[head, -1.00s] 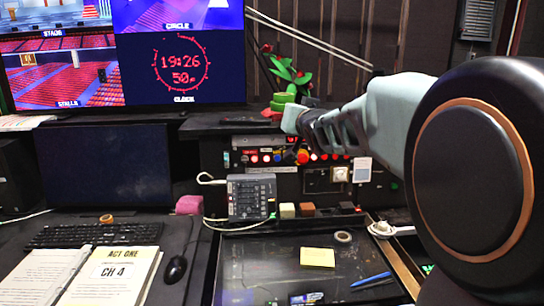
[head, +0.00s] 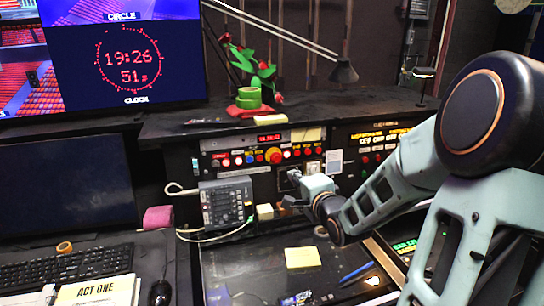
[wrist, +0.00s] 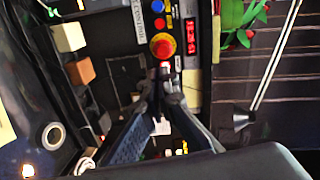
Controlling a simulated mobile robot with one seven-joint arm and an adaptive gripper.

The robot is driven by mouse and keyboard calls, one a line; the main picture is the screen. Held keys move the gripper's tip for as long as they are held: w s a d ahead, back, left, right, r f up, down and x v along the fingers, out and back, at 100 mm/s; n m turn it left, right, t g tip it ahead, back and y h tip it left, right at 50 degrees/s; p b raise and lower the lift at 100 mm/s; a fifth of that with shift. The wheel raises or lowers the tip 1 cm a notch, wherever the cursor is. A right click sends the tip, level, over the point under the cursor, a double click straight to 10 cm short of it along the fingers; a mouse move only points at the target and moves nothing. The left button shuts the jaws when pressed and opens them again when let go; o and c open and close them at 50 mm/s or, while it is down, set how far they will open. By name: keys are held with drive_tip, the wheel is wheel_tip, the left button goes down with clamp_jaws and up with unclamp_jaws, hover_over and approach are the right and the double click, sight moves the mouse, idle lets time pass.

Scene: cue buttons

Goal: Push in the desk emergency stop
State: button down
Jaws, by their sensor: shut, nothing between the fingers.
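The emergency stop is a red mushroom button on a yellow collar (head: 273,155), set in the desk's upright control panel. It also shows in the wrist view (wrist: 162,46), above my fingertips. My gripper (head: 288,190) is below and slightly right of the button in the head view. Its fingers are shut and empty, and their tips (wrist: 163,84) point toward the panel just short of the button in the wrist picture. The button looks uncovered. I cannot tell the exact gap in depth.
A row of small lit buttons (head: 238,160) flanks the stop. A grey keypad box (head: 226,203) with a cable stands lower left. A yellow note (head: 302,257) lies on the desk.

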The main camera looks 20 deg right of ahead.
sight(277, 157)
drive_tip(key=shift+s+r+m, duration=0.2)
drive_tip(key=shift+s+m, duration=0.25)
drive_tip(key=shift+m, duration=0.25)
drive_tip(key=w, duration=0.4)
drive_tip(key=w+f, duration=0.1)
drive_tip(key=w, duration=0.4)
drive_tip(key=w+f, duration=0.1)
drive_tip(key=w, duration=0.4)
drive_tip(key=shift+p, duration=0.3)
drive_tip(key=shift+w+f+b, duration=0.25)
drive_tip(key=shift+w+b, duration=0.25)
drive_tip(key=shift+w+r, duration=0.15)
drive_tip(key=shift+w, duration=0.1)
drive_tip(key=shift+r, duration=0.25)
